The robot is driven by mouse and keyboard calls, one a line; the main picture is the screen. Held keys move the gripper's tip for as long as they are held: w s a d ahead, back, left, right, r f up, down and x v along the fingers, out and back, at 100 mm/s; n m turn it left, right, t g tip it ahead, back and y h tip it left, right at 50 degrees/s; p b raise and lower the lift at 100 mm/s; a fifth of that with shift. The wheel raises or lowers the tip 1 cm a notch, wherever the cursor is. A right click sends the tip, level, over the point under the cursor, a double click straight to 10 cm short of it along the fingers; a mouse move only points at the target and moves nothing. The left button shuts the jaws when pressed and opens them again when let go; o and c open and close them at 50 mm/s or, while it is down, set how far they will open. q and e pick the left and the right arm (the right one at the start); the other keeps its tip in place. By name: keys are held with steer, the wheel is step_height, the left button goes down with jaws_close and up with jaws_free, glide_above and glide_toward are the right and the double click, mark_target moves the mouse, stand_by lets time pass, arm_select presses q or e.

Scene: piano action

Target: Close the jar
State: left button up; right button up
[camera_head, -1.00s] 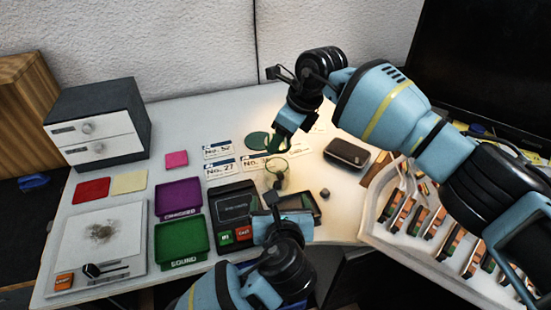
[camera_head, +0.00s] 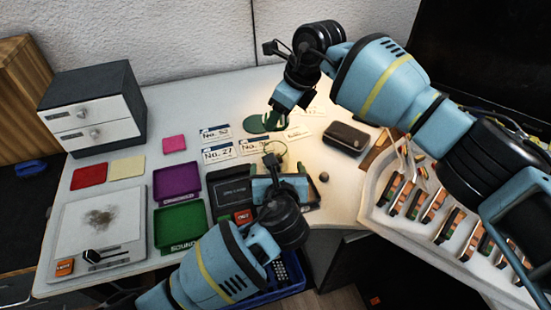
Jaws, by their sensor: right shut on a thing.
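The jar (camera_head: 283,161) is clear glass with a greenish rim and stands on the table at centre, partly hidden by my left gripper. My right gripper (camera_head: 276,123) is above and behind the jar, shut on a small dark green piece that looks like the lid; its outline is mostly hidden. A flat green disc (camera_head: 255,124) lies on the table just left of it. My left gripper (camera_head: 271,162) is at the near side of the jar. I cannot tell whether its fingers are open or touch the glass.
Number cards (camera_head: 217,153) lie left of the jar. A dark case (camera_head: 346,138) and a small dark knob (camera_head: 324,177) lie right of it. Piano action parts (camera_head: 435,205) fill the right.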

mark_target(279, 130)
arm_select(q)
steer(key=shift+x, duration=3.5)
steer(key=shift+c, duration=0.5)
steer(key=c, duration=1.4)
steer(key=shift+o, duration=0.2)
arm_select(e)
steer(key=shift+f, duration=2.5)
steer(key=shift+f, duration=0.85)
steer(key=shift+f, duration=0.6)
arm_select(q)
jaws_close()
arm_select(e)
steer(key=o, duration=1)
steer(key=shift+c, duration=0.2)
